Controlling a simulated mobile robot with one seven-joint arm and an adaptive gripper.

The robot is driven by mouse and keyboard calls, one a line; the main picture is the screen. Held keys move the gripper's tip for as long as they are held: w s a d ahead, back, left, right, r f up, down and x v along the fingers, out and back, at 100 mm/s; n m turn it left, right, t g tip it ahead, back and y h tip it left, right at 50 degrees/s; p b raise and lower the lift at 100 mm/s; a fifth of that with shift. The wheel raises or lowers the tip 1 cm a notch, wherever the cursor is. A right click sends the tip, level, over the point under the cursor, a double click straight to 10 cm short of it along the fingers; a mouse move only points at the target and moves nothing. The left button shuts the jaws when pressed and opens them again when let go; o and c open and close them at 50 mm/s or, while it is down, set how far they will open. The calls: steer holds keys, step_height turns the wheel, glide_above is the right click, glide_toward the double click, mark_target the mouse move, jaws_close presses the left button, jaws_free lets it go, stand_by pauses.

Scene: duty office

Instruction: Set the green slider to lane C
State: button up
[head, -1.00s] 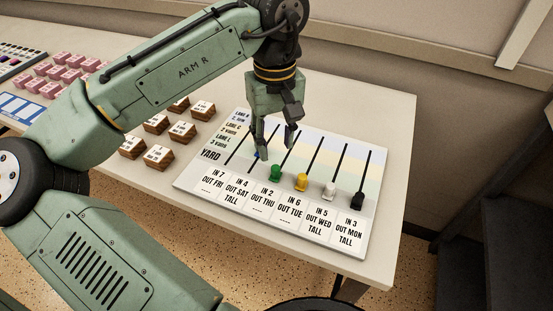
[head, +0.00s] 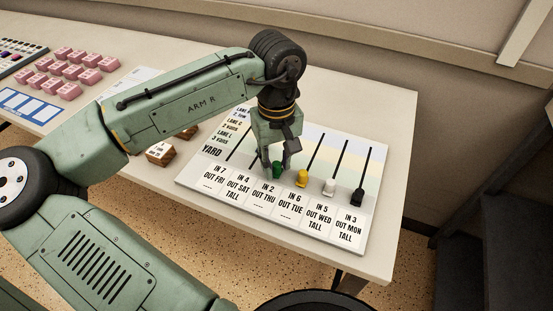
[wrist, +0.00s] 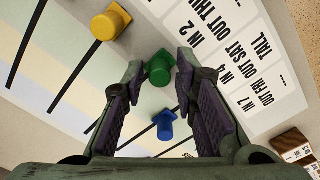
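The slider board (head: 190,182) lies on the desk with several slots and row labels at its left, LANE rows above YARD. The green slider (head: 277,167) is at the near end of its slot, at the YARD row, above the card "IN 2 OUT THU". My gripper (head: 277,173) is lowered at it. In the wrist view the green slider (wrist: 159,68) sits between the fingertips of my gripper (wrist: 159,72). The fingers are apart. The left fingertip looks very near the knob; contact cannot be told. My fingers and arm hide part of the green slot and the lane labels.
The yellow slider (head: 302,178) stands just right of the green one. The blue slider (wrist: 165,124) shows in the wrist view on the other side. White (head: 329,187) and black (head: 358,196) sliders are further right. Brown blocks (head: 161,153) and pink blocks (head: 62,54) lie left.

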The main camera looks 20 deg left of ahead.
jaws_close()
stand_by(0.4)
